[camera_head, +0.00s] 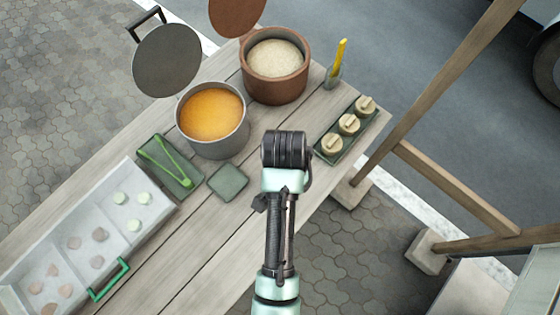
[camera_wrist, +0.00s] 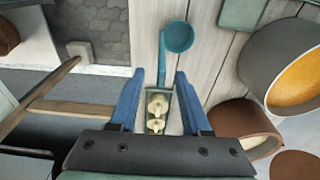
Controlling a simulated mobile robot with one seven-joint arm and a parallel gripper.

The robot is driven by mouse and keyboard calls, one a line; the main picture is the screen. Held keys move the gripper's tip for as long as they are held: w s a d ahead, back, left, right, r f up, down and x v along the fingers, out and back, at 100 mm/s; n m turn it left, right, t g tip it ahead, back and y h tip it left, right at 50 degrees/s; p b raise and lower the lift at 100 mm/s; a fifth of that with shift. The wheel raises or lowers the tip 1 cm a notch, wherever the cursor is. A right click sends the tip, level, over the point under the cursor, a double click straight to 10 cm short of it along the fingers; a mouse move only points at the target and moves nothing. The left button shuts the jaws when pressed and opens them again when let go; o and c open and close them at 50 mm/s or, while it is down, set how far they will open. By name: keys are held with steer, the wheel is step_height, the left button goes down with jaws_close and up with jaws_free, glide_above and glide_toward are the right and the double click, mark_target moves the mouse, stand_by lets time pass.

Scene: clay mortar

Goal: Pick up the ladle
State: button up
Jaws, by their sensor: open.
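The teal ladle shows in the wrist view, its round bowl (camera_wrist: 179,37) at the top centre and its handle pointing down toward my gripper. My gripper (camera_wrist: 159,72) is open, with its two blue fingers apart. The handle's lower part shows between the fingertips in the picture. I cannot tell how far below them it lies. Nothing is held. In the head view my arm reaches over the table and hides the ladle and the fingers.
A green tray of lidded jars (camera_head: 349,123) lies right of my arm. A pot of orange soup (camera_head: 212,115), a brown pot of grain (camera_head: 275,60), a cup with a yellow utensil (camera_head: 337,65) and green tongs (camera_head: 168,160) are nearby. A wooden post (camera_head: 440,75) stands at right.

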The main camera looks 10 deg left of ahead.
step_height(320, 180, down, 6)
steer(key=p, duration=0.1)
stand_by(0.4)
jaws_close()
steer(key=shift+w, duration=0.1)
stand_by(1.2)
